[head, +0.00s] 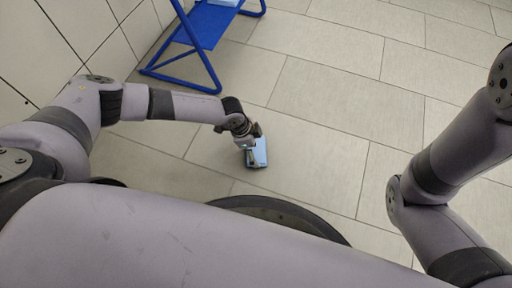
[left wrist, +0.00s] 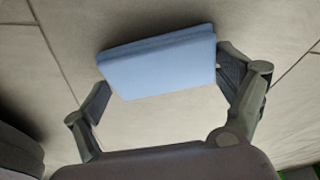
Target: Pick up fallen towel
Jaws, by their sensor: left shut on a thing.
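The light-blue folded towel (head: 258,152) is low over or on the tiled floor in the head view; I cannot tell whether it touches the floor. My left gripper (head: 249,146) reaches down to it and is shut on it. In the left wrist view, the towel (left wrist: 162,62) sits between the two fingertips of my left gripper (left wrist: 165,90), slightly tilted. My right arm shows at the right of the head view, but its gripper is out of view.
A blue metal frame stand (head: 205,28) is at the top left, with a light-blue item (head: 224,2) on it. White panels (head: 75,40) line the left side. The tiled floor (head: 330,110) is clear in the middle and right.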

